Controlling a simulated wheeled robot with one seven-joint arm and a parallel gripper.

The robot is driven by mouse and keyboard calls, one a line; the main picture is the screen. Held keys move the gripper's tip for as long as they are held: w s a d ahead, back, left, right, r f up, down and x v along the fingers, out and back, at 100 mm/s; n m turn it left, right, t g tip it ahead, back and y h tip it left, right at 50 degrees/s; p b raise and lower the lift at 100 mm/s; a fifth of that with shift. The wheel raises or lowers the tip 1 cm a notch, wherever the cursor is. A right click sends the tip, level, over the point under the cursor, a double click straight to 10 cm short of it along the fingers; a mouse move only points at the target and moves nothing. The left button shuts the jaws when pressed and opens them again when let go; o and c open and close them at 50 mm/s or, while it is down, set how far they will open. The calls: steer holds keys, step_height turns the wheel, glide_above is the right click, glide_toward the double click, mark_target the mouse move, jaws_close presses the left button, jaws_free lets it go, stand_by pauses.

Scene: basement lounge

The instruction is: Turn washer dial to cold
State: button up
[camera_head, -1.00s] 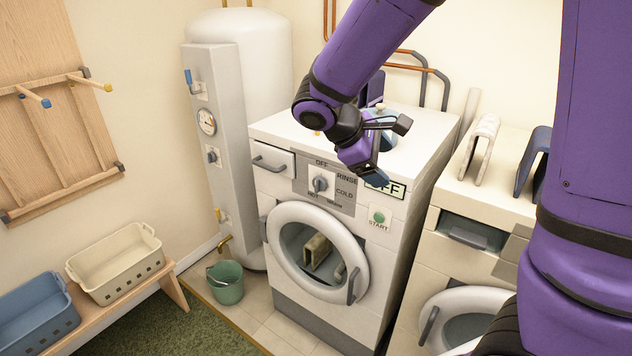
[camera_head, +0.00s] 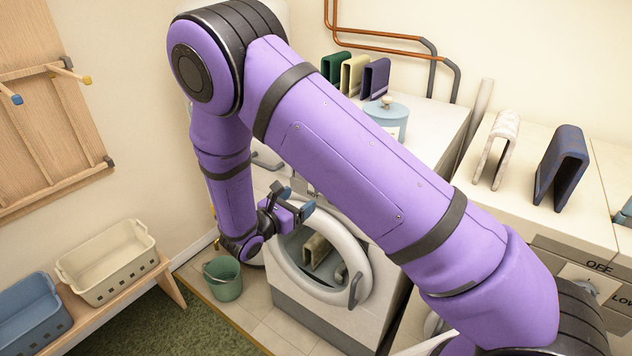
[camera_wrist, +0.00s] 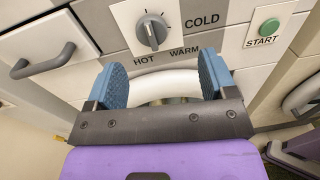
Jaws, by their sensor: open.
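In the wrist view the washer dial (camera_wrist: 152,32) is a grey knob on a light square plate, with its ridge close to upright. COLD is printed to its right, WARM at lower right and HOT at lower left. My gripper (camera_wrist: 160,80) is open and empty, its blue pads spread below the dial and apart from it, in front of the white door ring. In the head view my gripper (camera_head: 296,200) is by the upper part of the washer (camera_head: 310,318). My arm hides the dial and most of the control panel there.
A green START button (camera_wrist: 268,27) is right of the dial, and a drawer handle (camera_wrist: 43,62) is left. The round door (camera_head: 350,240) has a grey handle. A blue lidded pot (camera_head: 388,115) stands on the washer. A green bucket (camera_head: 222,278) is on the floor at left.

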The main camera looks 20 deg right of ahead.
steer(key=shift+n+t, duration=0.5)
steer(key=shift+n, duration=0.1)
steer(key=x, duration=0.3)
steer(key=f+x, duration=0.1)
steer(key=x, duration=0.3)
steer(key=w+x, duration=0.1)
steer(key=x, duration=0.2)
steer(key=shift+w+a+f, duration=0.15)
steer(key=shift+f, duration=0.25)
steer(key=c, duration=0.9)
